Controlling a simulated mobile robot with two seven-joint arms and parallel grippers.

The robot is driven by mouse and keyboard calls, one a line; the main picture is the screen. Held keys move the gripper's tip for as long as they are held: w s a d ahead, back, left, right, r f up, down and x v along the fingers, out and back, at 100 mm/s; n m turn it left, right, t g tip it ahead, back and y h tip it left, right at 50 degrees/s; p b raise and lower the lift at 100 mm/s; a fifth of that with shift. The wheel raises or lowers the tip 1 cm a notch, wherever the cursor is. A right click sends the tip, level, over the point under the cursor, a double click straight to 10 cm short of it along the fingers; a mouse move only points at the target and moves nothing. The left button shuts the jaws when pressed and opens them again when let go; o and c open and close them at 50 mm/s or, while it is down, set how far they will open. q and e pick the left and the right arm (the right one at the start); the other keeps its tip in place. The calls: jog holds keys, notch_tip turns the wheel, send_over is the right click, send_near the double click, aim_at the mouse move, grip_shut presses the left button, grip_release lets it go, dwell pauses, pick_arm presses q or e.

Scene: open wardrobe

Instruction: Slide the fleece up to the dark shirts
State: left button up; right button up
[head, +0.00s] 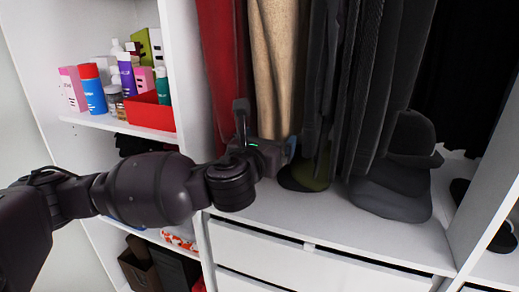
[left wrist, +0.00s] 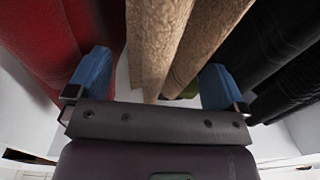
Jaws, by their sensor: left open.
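The tan fleece (head: 275,65) hangs in the open wardrobe between a red garment and the dark shirts (head: 365,80). My left gripper (head: 266,128) is at the fleece's lower part. In the left wrist view, the gripper (left wrist: 154,82) is open, with its blue fingers wide apart. The fleece (left wrist: 165,40) hangs in the gap between them, and I cannot tell whether either finger touches it. The dark shirts (left wrist: 275,60) are right of the right finger. The hanging rail is out of view. My right gripper is not in view.
The red garment (head: 222,60) hangs just left of the fleece; in the left wrist view it (left wrist: 65,40) is beside the left finger. An olive cap (head: 312,176) and dark hats (head: 390,195) sit on the shelf below. A white panel (head: 186,80) separates bottles and boxes at left.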

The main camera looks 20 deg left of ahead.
aim_at(279, 137)
pick_arm(q)
jog(key=shift+w, duration=1.45)
jog(key=c, duration=1.4)
jog(key=shift+d, duration=0.1)
jog(key=shift+d, duration=0.75)
jog(key=o, duration=1.4)
jog(key=shift+s, duration=0.1)
jog(key=s, duration=1)
jog(key=shift+s+a, duration=0.3)
jog(key=shift+s, duration=0.05)
